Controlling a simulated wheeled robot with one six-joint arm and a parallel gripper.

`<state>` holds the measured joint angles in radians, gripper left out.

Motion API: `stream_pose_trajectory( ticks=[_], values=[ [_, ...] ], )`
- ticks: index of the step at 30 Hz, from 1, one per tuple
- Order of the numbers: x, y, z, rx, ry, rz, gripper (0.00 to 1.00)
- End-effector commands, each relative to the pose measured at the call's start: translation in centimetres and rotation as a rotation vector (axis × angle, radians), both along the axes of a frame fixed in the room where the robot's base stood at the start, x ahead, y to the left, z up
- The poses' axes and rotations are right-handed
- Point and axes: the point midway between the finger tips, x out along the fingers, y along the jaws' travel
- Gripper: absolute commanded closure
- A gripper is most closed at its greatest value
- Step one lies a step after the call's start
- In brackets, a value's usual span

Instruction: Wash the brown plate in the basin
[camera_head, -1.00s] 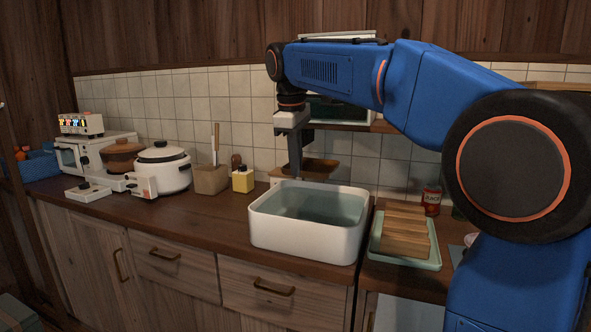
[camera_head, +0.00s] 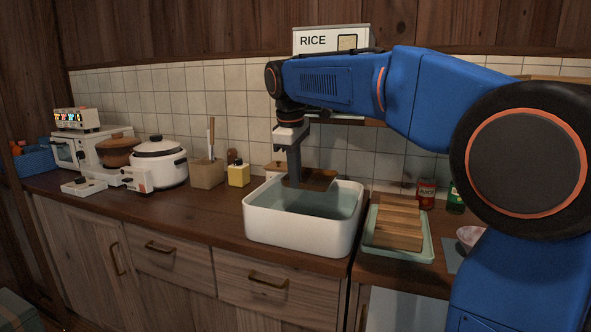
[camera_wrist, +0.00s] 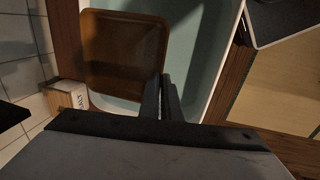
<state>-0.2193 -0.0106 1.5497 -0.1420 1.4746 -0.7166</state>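The brown plate (camera_head: 318,181) is square with rounded corners and sits over the back part of the white basin (camera_head: 300,236). In the wrist view the plate (camera_wrist: 115,55) overlaps the basin's pale green inside (camera_wrist: 210,55). My gripper (camera_head: 296,183) points down over the basin. In the wrist view the fingers of my gripper (camera_wrist: 161,95) are close together at the plate's near right corner, shut on its edge. The basin holds greenish water. I cannot tell whether the plate touches the water.
A green rack with brown boards (camera_head: 398,226) stands right of the basin, with a red can (camera_head: 427,193) behind. A yellow bottle (camera_head: 238,175), a utensil holder (camera_head: 207,173) and a white cooker (camera_head: 158,163) stand left. A salt box (camera_wrist: 68,97) is beside the basin. The front left counter is clear.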

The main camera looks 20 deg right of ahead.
Motion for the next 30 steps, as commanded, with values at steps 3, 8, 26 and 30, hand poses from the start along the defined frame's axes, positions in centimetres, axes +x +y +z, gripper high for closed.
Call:
stream_pose_trajectory(
  ticks=[3,8,26,30],
  values=[
    [0.0,0.0,-0.9,0.000,0.001,0.000,1.00],
    [0.0,0.0,-2.0,-0.001,0.001,0.001,1.00],
    [0.0,0.0,-6.4,-0.001,0.001,0.001,1.00],
    [0.0,0.0,-7.4,0.000,0.001,0.000,1.00]
  ],
)
